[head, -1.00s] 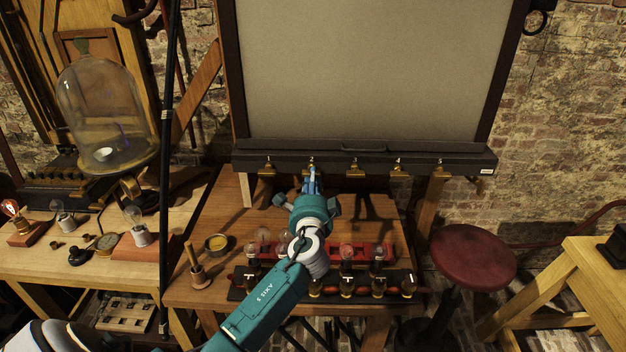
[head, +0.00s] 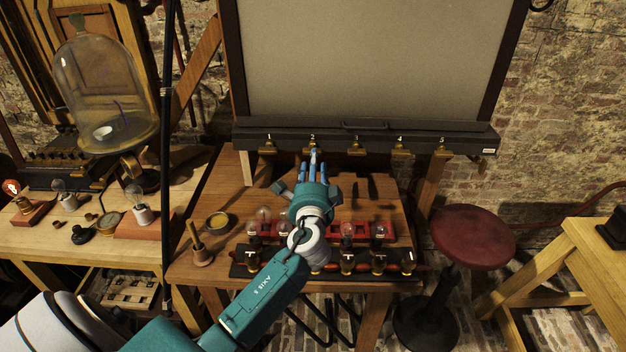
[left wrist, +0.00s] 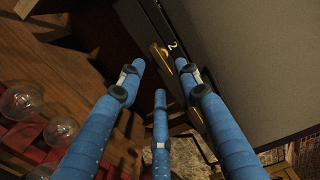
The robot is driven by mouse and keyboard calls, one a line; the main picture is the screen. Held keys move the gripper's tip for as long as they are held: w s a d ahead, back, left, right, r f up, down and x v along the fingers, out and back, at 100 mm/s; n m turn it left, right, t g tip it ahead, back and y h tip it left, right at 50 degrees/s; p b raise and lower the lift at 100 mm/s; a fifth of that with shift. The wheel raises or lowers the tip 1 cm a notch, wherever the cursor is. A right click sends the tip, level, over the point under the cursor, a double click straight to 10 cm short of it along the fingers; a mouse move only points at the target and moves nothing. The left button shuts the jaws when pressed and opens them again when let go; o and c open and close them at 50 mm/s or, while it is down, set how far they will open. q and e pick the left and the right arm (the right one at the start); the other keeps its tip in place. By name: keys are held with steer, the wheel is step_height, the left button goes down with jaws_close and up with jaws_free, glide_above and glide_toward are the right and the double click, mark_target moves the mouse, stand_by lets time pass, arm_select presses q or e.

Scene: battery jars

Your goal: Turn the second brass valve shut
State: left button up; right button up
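A row of small brass valves hangs under the dark box below the large grey panel, with numbers above them. The second valve, by the number 2, is mostly hidden behind my fingertips in the head view. In the left wrist view its brass body (left wrist: 159,54) shows just beyond and between the fingertips. My left gripper (head: 314,155) has blue fingers, which stand apart in the left wrist view (left wrist: 158,72). It is open and empty; I cannot tell whether a finger touches the valve. My right gripper is not in view.
The first valve (head: 269,147) and third valve (head: 356,151) flank it closely. Bulbs and a dark rack (head: 377,262) of several pieces stand on the wooden table (head: 220,270) below the arm. A red stool (head: 472,237) stands right; a glass bell jar (head: 103,90) stands left.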

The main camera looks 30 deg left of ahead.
arm_select(q)
steer(key=v, duration=0.8)
steer(key=shift+s+d, duration=0.2)
steer(key=shift+s, duration=0.1)
